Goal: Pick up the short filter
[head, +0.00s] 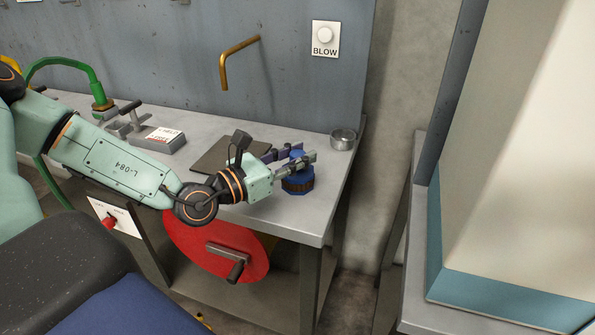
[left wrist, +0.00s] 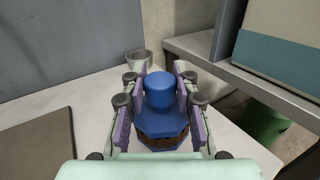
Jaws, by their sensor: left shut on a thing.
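The short filter (head: 298,184) has a blue top with a narrower blue neck and a brown ribbed band below. It stands upright near the right end of the grey bench. My left gripper (head: 296,158) reaches in from the left, with its fingers on either side of the blue neck. In the left wrist view the filter (left wrist: 162,122) sits between the purple-padded fingers of the gripper (left wrist: 160,92), which are shut on its neck. The filter's underside is hidden, so I cannot tell whether it touches the bench. My right gripper is not in view.
A small metal cup (head: 343,140) stands behind the filter at the bench's right corner. A dark flat mat (head: 222,157) lies left of it. A brass bent pipe (head: 232,62) juts from the wall panel. A red crank wheel (head: 215,250) is below the bench edge.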

